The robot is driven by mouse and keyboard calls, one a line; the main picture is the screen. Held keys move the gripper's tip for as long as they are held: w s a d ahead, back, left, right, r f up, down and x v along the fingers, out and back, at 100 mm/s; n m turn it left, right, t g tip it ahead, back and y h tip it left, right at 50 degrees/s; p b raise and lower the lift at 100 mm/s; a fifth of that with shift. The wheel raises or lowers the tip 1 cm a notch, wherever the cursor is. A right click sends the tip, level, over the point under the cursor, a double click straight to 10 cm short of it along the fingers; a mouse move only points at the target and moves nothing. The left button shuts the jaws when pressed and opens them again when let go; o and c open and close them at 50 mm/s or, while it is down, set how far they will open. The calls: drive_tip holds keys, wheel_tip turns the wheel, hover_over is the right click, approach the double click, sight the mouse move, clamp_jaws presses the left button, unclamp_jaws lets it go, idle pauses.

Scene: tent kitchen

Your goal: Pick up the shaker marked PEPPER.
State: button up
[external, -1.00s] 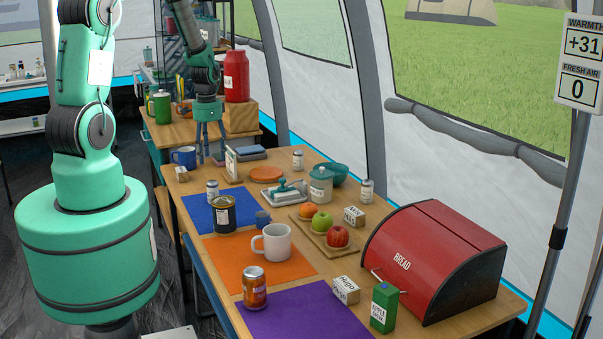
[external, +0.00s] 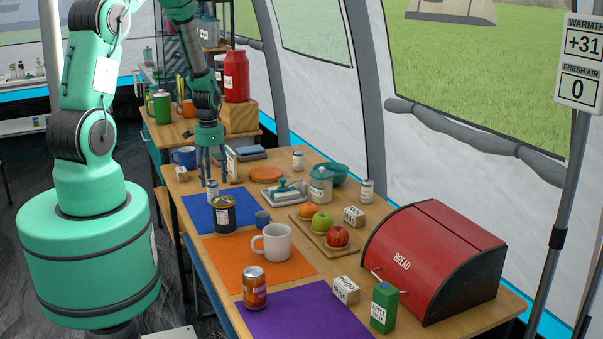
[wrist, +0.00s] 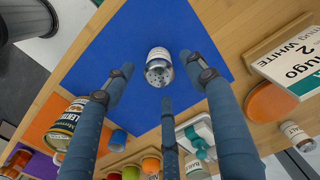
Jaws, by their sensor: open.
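A small white-labelled shaker with a grey, holed lid (wrist: 158,70) stands on the blue mat (wrist: 120,40). It also shows in the external view (external: 212,188), partly behind my gripper's fingers. Its label is too small to read. My gripper (external: 213,178) is open and empty, just above this shaker. In the wrist view my gripper's fingers (wrist: 157,80) spread around the shaker without visibly touching it. Two similar shakers stand apart, one at the back (external: 298,159) and one at the right (external: 366,190); their labels are also unreadable here.
A sign on a wooden stand (wrist: 290,60) is near my gripper's right in the wrist view. A white mug (external: 275,242), fruit board and red bread box (external: 430,260) fill the nearer table.

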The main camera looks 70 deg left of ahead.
sight(213, 189)
drive_tip(key=shift+f, duration=0.2)
drive_tip(key=shift+f+b, duration=0.7)
drive_tip(key=shift+f, duration=1.75)
clamp_jaws()
drive_tip(key=shift+r, duration=0.15)
drive_tip(key=shift+r, duration=0.45)
drive_tip(key=r, duration=0.1)
drive_tip(key=r+p, duration=0.1)
drive_tip(key=shift+s+d+r, duration=0.3)
drive_tip(key=s+d+r+p, duration=0.1)
drive_tip(key=s+d+p, duration=0.1)
drive_tip(key=s+d, duration=0.8)
drive_tip(key=shift+s+d, duration=0.15)
drive_tip(key=shift+s, duration=0.5)
